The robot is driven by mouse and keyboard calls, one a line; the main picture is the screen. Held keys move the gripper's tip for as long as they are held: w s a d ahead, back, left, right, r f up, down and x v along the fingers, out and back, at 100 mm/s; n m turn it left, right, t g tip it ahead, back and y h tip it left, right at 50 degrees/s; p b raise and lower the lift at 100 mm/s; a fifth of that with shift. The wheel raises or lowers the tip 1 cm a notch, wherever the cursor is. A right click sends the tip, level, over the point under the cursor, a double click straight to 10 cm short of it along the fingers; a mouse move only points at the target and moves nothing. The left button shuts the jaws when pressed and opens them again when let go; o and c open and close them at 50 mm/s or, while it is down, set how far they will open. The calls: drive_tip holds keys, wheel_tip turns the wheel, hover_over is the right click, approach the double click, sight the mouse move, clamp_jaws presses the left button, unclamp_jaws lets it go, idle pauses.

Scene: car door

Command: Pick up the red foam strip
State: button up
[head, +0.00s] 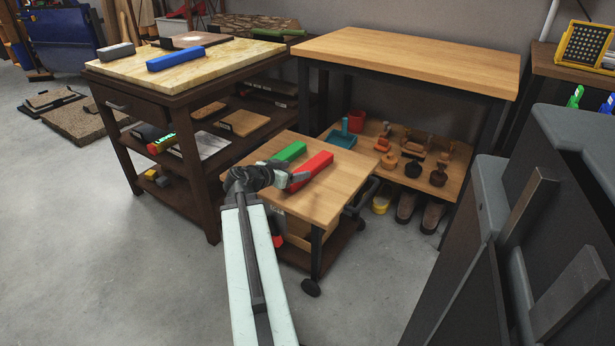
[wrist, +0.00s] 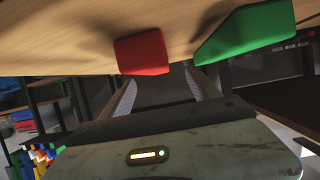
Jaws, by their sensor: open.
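The red foam strip (head: 312,171) lies on the small wooden cart top, beside the green foam strip (head: 288,153). My gripper (head: 288,172) is at the near end of the red strip, with its jaws open. In the wrist view, the end of the red strip (wrist: 142,52) shows just beyond the gap between my fingertips (wrist: 158,76). The green strip (wrist: 246,33) lies to its right there. I cannot tell whether a finger touches the red strip. My gripper hides part of the cart's near left edge.
The cart top (head: 335,190) has free room right of the red strip. A taller wooden table (head: 410,62) stands behind it. A dark shelf unit (head: 185,70) with a blue strip (head: 176,58) on top stands left. A teal dustpan (head: 342,138) is behind the cart.

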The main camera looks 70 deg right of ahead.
sight(308, 167)
drive_tip(key=x, duration=0.2)
drive_tip(key=b+x, duration=0.1)
drive_tip(key=x, duration=0.2)
drive_tip(key=b+x, duration=0.1)
drive_tip(key=x, duration=0.2)
drive_tip(key=shift+s+a+r, duration=0.1)
drive_tip(key=shift+s+r, duration=0.1)
drive_tip(key=shift+s, duration=0.15)
drive_tip(key=shift+r, duration=0.1)
drive_tip(key=c, duration=1.4)
